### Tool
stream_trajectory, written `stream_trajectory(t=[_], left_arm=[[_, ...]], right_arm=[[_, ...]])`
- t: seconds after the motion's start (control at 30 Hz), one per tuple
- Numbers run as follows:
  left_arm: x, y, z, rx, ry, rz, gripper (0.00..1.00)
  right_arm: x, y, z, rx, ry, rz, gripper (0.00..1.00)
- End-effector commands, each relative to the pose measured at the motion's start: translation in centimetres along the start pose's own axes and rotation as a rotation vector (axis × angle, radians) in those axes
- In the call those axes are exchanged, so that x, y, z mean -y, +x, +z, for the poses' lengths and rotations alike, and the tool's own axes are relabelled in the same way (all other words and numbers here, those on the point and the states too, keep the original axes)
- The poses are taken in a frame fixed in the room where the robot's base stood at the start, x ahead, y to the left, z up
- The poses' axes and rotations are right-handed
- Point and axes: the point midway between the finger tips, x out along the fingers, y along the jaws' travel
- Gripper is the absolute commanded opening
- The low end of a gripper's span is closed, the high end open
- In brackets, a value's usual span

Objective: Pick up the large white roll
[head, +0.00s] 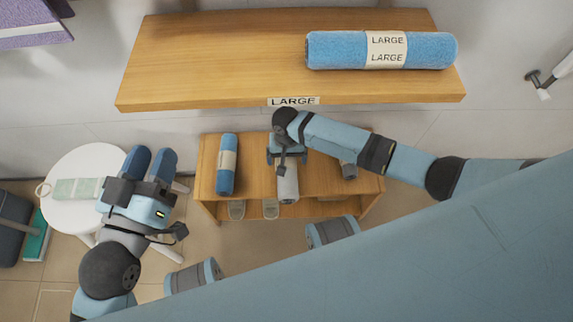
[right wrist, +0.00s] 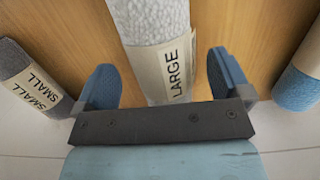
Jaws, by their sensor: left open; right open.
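The large white roll (right wrist: 150,25) lies on the wooden bench top, with a beige band reading LARGE. In the head view, its near end (head: 288,185) shows below my right gripper, and the rest is hidden. My right gripper (head: 287,158) is open above the roll. In the right wrist view, its two blue fingers (right wrist: 163,78) appear on either side of the labelled end, with wood showing between each finger and the roll. I cannot tell how far down they reach. My left gripper (head: 150,165) is open and empty at the left, in front of the white stool.
A blue roll (head: 227,165) lies on the bench (head: 208,150) left of the white one. A grey roll marked SMALL (right wrist: 30,80) lies on the other side. A shelf (head: 200,60) marked LARGE holds another blue roll (head: 340,50). A white stool (head: 70,218) stands left.

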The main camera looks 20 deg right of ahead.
Motion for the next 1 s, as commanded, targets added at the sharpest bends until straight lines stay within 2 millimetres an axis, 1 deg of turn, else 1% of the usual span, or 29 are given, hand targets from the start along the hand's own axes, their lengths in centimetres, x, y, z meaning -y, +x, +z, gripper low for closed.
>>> stream_trajectory(t=[0.03, 0.13, 0.23, 0.43, 0.47, 0.5, 0.57, 0.6, 0.67, 0.7, 0.73, 0.9, 1.0], left_arm=[[0.3, 0.0, 1.3, 0.023, 0.001, 0.002, 0.43], [0.4, 0.0, 2.0, 0.057, 0.000, 0.005, 0.43], [0.4, 0.0, 2.3, 0.073, -0.001, 0.006, 0.43], [0.4, 0.0, 2.2, 0.076, -0.001, 0.006, 0.43], [0.4, 0.0, 2.2, 0.075, -0.001, 0.006, 0.43], [0.4, 0.0, 2.2, 0.075, -0.001, 0.006, 0.43], [0.4, 0.0, 2.2, 0.075, -0.001, 0.006, 0.43], [0.4, 0.0, 2.2, 0.075, -0.001, 0.006, 0.43], [0.4, 0.0, 2.2, 0.075, -0.001, 0.006, 0.43], [0.4, 0.0, 2.2, 0.075, -0.001, 0.006, 0.43], [0.4, 0.0, 2.2, 0.075, -0.001, 0.006, 0.43], [0.4, 0.0, 2.2, 0.074, -0.001, 0.006, 0.43], [0.3, 0.0, 1.8, 0.069, 0.000, 0.006, 0.43]], right_arm=[[0.1, 1.3, -0.1, -0.001, -0.001, 0.001, 0.96], [0.1, 2.2, -0.1, -0.002, -0.001, 0.000, 0.96], [0.1, 2.6, -0.1, -0.002, -0.001, 0.000, 0.96], [0.1, 2.5, -0.1, -0.002, -0.001, -0.001, 0.96], [0.1, 2.5, -0.1, -0.002, -0.001, -0.001, 0.91], [0.1, 2.5, -0.1, -0.002, -0.001, -0.001, 0.82], [0.1, 2.5, -0.1, -0.002, -0.001, -0.001, 0.68], [0.1, 2.5, -0.1, -0.002, -0.001, -0.001, 0.59], [0.1, 2.5, -0.1, -0.002, -0.001, -0.001, 0.45], [0.1, 2.5, -0.1, -0.002, -0.001, -0.001, 0.36], [0.1, 2.5, -0.1, -0.002, -0.001, -0.001, 0.33], [0.1, 2.4, -0.1, -0.002, -0.001, -0.001, 0.33], [0.1, 1.9, 0.0, -0.002, -0.001, -0.002, 0.33]])
